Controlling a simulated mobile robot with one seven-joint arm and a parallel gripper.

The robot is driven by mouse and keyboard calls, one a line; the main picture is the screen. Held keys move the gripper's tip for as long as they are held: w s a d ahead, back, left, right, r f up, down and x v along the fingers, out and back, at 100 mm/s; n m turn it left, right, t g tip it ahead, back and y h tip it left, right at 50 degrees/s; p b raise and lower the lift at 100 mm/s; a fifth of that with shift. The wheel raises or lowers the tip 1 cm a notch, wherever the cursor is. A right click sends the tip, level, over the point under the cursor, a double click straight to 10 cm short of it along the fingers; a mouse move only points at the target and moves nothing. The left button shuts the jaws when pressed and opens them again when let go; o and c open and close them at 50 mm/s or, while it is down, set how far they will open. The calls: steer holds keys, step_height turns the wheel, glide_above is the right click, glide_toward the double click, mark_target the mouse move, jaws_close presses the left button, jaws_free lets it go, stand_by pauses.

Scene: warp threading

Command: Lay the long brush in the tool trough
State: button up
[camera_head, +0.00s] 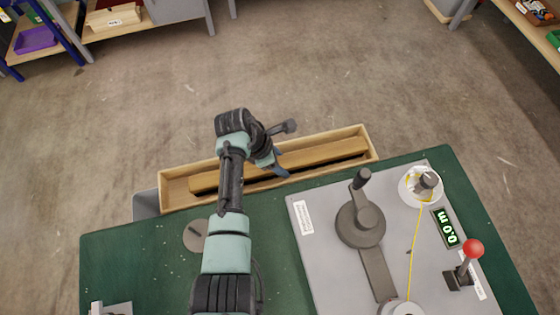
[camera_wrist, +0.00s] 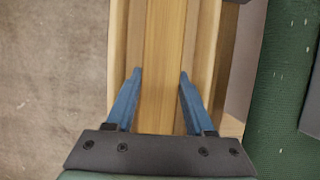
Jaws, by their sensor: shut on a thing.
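The long brush (camera_head: 325,153) is a long wooden bar with a dark strip along its near side. It lies lengthwise within the wooden tool trough (camera_head: 170,197), an open box along the table's far edge. My gripper (camera_head: 277,163) is over the middle of the trough, pointing down. In the wrist view my gripper (camera_wrist: 160,76) has one blue finger on each side of the brush (camera_wrist: 165,40), and it is shut on it. The trough's side wall (camera_wrist: 118,45) runs parallel to the brush. I cannot tell whether the brush touches the trough floor.
Open floor lies beyond the trough.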

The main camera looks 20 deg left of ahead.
steer(key=o, duration=1)
steer(key=p+v, duration=0.2)
steer(key=v, duration=1)
steer(key=shift+a, duration=0.1)
